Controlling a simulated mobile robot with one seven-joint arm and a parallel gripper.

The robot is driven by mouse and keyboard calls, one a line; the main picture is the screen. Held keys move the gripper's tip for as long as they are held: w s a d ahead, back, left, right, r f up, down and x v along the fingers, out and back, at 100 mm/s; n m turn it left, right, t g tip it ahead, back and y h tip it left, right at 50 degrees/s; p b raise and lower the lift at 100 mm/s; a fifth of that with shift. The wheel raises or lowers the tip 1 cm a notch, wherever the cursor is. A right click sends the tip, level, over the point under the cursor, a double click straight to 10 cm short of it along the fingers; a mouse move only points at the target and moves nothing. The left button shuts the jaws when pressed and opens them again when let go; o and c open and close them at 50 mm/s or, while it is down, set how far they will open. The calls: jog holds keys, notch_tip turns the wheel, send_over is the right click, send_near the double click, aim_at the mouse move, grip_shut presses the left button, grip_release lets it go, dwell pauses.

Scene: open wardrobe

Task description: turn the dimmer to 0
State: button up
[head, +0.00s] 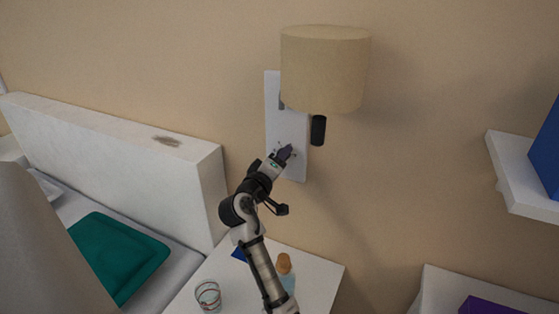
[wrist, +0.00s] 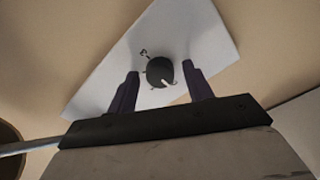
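The dimmer is a round black knob (wrist: 160,71) with a white pointer mark, on a white wall plate (wrist: 105,79). Small marks sit around the knob; I cannot read them. In the wrist view the pointer points down and to the right. My gripper (wrist: 161,76) is open, with one dark finger on each side of the knob and a gap showing on both sides. In the head view my gripper (head: 285,152) is at the lower part of the plate (head: 272,98) and hides the knob.
A beige lampshade (head: 324,68) and a black cylinder (head: 318,130) stick out above and right of my gripper. A white bedside table (head: 318,275) below holds a glass (head: 208,295) and a bottle (head: 286,272). A white shelf (head: 512,172) is at right.

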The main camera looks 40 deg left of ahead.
jog(key=b+v, duration=0.3)
jog(key=v, duration=1)
jog(key=shift+s+d, duration=0.2)
jog(key=shift+s, duration=0.15)
